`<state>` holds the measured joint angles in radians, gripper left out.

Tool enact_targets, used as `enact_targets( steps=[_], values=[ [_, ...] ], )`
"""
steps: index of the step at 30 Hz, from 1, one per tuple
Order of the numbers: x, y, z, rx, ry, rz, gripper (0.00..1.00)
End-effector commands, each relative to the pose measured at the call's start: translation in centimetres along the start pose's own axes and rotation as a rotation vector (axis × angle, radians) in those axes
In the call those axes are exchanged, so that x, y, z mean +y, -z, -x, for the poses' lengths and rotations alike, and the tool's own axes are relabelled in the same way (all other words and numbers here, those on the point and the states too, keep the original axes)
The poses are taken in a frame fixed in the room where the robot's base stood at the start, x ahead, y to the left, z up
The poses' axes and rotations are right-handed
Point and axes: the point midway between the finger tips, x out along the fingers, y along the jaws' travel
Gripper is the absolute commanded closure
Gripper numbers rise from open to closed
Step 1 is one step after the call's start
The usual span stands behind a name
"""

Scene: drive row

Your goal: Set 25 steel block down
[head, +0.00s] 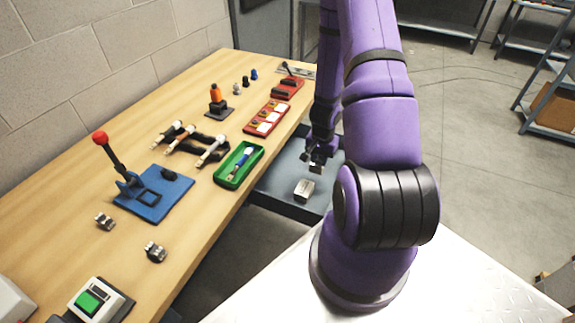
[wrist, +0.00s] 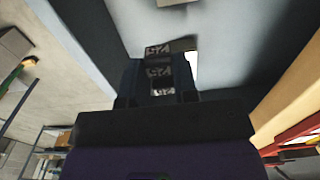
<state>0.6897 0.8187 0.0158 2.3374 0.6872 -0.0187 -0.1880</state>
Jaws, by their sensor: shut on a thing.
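My gripper (head: 316,162) hangs over a grey surface beside the bench, with its fingers pointing down. It is shut on a small metal block, which I take to be the 25 steel block (wrist: 166,72). The block shows pale marks between the dark fingers in the wrist view, too blurred to read. In the head view the fingers mostly hide it. Another silver block (head: 304,190) rests on the grey surface (head: 285,173), in front of and below my gripper. A gap to the grey surface seems to show below the held block, though its size is unclear.
The wooden bench (head: 60,235) at left holds a green tray (head: 222,178), a blue lever press (head: 150,200), a red tray (head: 262,122) and two small metal parts (head: 105,222) near its front. Grey shelving (head: 535,40) stands at right. The grey surface is otherwise largely clear.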

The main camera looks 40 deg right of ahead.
Motion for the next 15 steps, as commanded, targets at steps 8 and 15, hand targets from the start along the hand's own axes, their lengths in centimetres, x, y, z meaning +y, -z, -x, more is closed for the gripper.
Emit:
enact_targets(
  steps=[8, 15],
  values=[
    [0.1, -0.1, -4.0, -0.003, -0.001, -0.003, 1.00],
    [0.0, 0.0, -5.8, -0.001, 0.000, -0.001, 1.00]
  ],
)
